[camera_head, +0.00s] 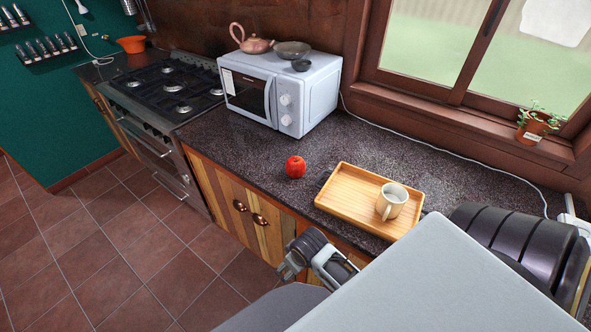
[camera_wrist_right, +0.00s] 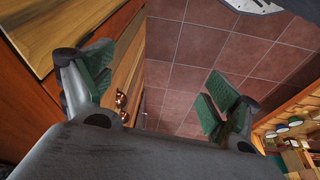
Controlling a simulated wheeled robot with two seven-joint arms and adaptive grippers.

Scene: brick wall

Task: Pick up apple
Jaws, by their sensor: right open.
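A red apple (camera_head: 296,167) rests on the dark speckled countertop (camera_head: 240,145), between the microwave and a wooden tray. My right gripper (camera_head: 297,262) is low in front of the cabinet doors, below the counter edge and nearer to me than the apple. It is apart from the apple. In the right wrist view my right gripper (camera_wrist_right: 158,86) is open, with green pads spread and nothing between them. The apple does not show in that view. My left gripper is not in view.
The wooden tray (camera_head: 335,206) holds a beige mug (camera_head: 391,201) right of the apple. The microwave (camera_head: 308,93) stands behind and left of it, with a teapot (camera_head: 250,40) on top. A stove (camera_head: 165,100) is further left. Tiled floor (camera_head: 130,235) is clear.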

